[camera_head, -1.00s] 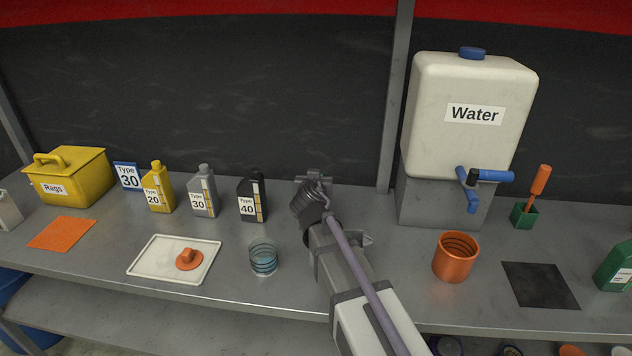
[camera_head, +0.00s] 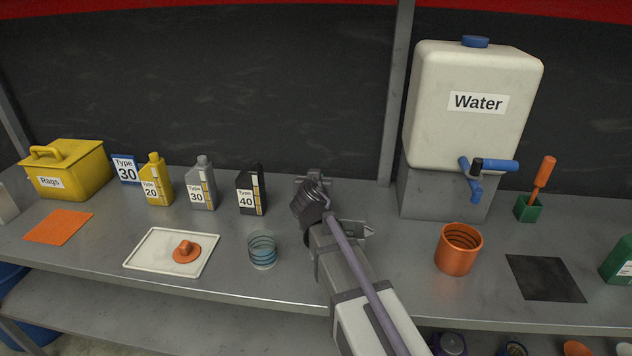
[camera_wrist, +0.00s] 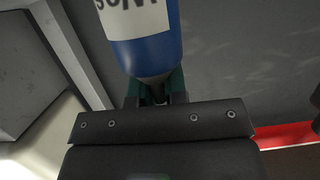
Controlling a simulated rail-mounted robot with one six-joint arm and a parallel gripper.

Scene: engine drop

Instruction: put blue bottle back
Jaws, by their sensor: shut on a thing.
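The blue bottle (camera_wrist: 150,50) with a white label fills the top middle of the wrist view. Its lettering is cut off by the frame edge. My gripper (camera_wrist: 154,88) is shut on the bottle's lower visible end, with the dark green fingers on either side of it. In the head view my arm reaches over the middle of the bench, and its wrist hides the fingers. The blue bottle does not show there.
Yellow (camera_head: 157,182), grey (camera_head: 202,186) and black (camera_head: 251,191) oil bottles stand left of my arm. A clear cup (camera_head: 262,251) and white tray (camera_head: 150,250) are in front. The water tank (camera_head: 440,110), orange cup (camera_head: 458,250) and black mat (camera_head: 545,278) are on the right.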

